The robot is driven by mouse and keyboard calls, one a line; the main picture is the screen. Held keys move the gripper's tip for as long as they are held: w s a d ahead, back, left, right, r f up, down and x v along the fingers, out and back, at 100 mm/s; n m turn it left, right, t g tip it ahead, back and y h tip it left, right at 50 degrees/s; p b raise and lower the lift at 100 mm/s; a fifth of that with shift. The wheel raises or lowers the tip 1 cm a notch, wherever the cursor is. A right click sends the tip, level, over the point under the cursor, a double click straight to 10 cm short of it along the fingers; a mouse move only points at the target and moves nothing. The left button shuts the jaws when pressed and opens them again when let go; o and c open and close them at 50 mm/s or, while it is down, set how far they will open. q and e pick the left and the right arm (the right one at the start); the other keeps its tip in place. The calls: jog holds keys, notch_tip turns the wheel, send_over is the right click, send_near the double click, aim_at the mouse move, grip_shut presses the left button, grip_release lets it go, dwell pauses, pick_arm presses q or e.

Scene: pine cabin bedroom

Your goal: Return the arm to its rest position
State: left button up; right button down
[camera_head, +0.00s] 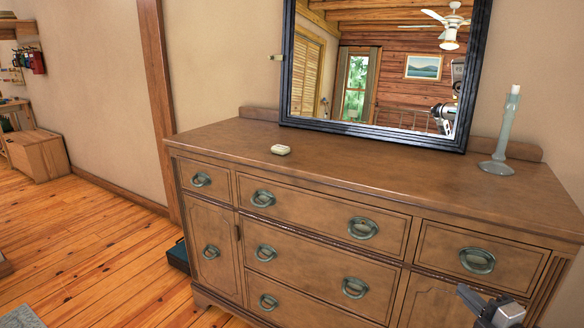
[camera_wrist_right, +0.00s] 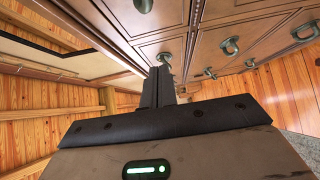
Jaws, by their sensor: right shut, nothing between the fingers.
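My right gripper (camera_head: 490,305) shows at the bottom right of the head view, in front of the dresser's lower right door. It is shut and empty. In the right wrist view its dark fingers (camera_wrist_right: 157,88) are together, with the dresser drawers and their ring handles beyond. Whether the fingers touch the dresser front cannot be told. My left gripper is not in view.
The wooden dresser (camera_head: 330,170) fills the middle and right. On its top are a small pale soap-like item (camera_head: 281,150), a glass candlestick (camera_head: 500,140) and a black-framed mirror (camera_head: 375,137). A wooden chest (camera_head: 38,155) stands far left. Open plank floor (camera_head: 100,240) lies left of the dresser.

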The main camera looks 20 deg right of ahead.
jog(key=s+a+f+m+g+y+p, duration=0.1)
jog(key=s+a+f+m+g, duration=0.2)
jog(key=a, duration=0.6)
jog(key=s+a+f+m+g+p, duration=0.15)
jog(key=a+f+m, duration=0.3)
jog(key=a, duration=0.45)
jog(key=s+a+m+g+y, duration=0.1)
jog(key=s+a+m, duration=0.1)
jog(key=a, duration=0.4)
jog(key=s+a+r+m+y, duration=0.1)
jog(key=s+a+m, duration=0.2)
jog(key=a, duration=0.3)
jog(key=s+a+r+m+g+y+p, duration=0.1)
jog(key=s+a+m, duration=0.2)
jog(key=a, duration=0.3)
jog(key=shift+s+g, duration=0.3)
jog(key=shift+g, duration=0.05)
jog(key=shift+a+r, duration=0.1)
